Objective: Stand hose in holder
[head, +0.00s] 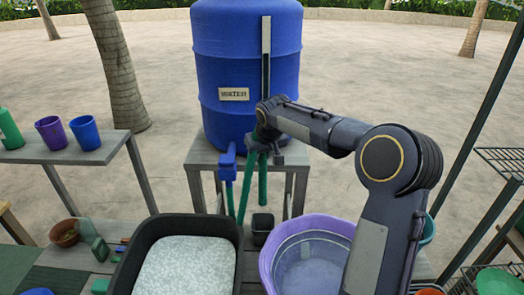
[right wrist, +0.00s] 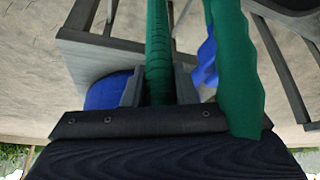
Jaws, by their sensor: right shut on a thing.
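The green hose (head: 246,190) hangs in front of the stand under the blue water barrel (head: 240,75), looped up into my right gripper (head: 258,150). My right gripper is shut on the hose; in the right wrist view the ribbed hose (right wrist: 158,60) passes between its two fingers (right wrist: 158,88). A second, wider length of hose (right wrist: 235,75) hangs beside the gripper there. The blue tap (head: 228,163) is just left of the gripper. A small black square cup (head: 262,224), possibly the holder, stands on the table below. My left gripper is out of view.
A black tray of pale granules (head: 238,255) and a purple basin (head: 268,258) flank the small cup closely. The wooden barrel stand (head: 203,158) is behind. Cups stand on a side shelf (head: 105,152) at left; a wire rack (head: 500,160) is at right.

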